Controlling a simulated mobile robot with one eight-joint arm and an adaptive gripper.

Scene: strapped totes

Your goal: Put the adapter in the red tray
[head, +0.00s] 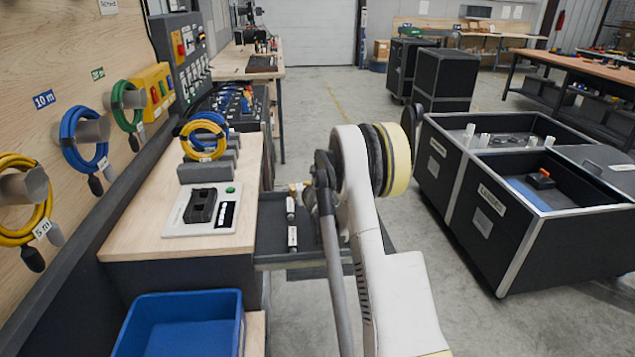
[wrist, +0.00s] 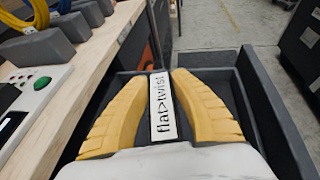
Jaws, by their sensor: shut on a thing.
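My gripper (wrist: 160,76) has its two yellow fingers shut on a dark adapter (wrist: 161,112) with a white label reading "flat>twist", in the wrist view. The adapter is over or in a dark open tray (wrist: 284,117); I cannot tell whether it touches the floor of the tray. In the head view my arm hides most of the gripper. Two small dark pieces with white labels (head: 291,207) (head: 292,238) lie in the dark tray beside the wooden bench. No red tray shows in either view.
A blue bin (head: 232,318) stands at the front left. The wooden bench (head: 135,238) holds a panel with a black device (head: 201,206) and cable coils in grey holders (head: 208,171). Black totes (head: 560,235) stand on the right. Floor between is clear.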

